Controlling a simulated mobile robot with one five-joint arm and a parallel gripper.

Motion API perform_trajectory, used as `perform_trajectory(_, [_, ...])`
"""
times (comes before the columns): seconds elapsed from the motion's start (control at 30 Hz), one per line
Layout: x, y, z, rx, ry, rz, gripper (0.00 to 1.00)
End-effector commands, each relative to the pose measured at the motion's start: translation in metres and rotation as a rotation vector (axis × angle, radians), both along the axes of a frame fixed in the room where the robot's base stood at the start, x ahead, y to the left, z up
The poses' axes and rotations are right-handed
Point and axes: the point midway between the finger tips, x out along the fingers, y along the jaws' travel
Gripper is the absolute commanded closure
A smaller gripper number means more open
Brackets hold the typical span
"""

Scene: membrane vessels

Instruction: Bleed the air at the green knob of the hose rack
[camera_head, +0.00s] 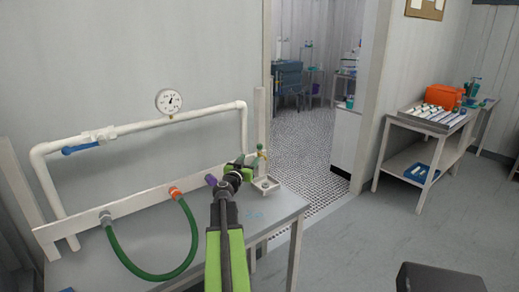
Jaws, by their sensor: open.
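The hose rack stands on a grey table (150,235) against the wall, with a white pipe frame and a white rail (140,201). A small brass fitting with a green knob (260,148) is at the rail's right end, above a small white tray (265,185). My gripper (243,167) is open just left of and slightly below the knob, apart from it in the picture. Depth between them is hard to tell. My arm hides part of the rail and table.
A green hose (150,272) loops from a grey port to an orange one (174,191). A purple port (211,180) is beside my gripper. A gauge (168,101) and blue-handled valve (82,148) are on the pipe. A doorway and another bench (398,158) are right.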

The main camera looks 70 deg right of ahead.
Motion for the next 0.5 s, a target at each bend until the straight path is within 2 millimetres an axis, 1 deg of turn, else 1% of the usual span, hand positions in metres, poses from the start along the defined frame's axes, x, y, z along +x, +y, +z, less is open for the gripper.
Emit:
perform_trajectory(0.03, [0.002, -0.018, 0.0, 0.0, 0.0, -0.001, 0.51])
perform_trajectory(0.3, [0.004, -0.087, 0.0, 0.001, 0.0, -0.001, 0.51])
perform_trajectory(0.4, [0.003, -0.109, 0.0, 0.001, 0.0, -0.001, 0.51])
perform_trajectory(0.5, [0.004, -0.125, 0.0, 0.001, 0.0, 0.0, 0.51])
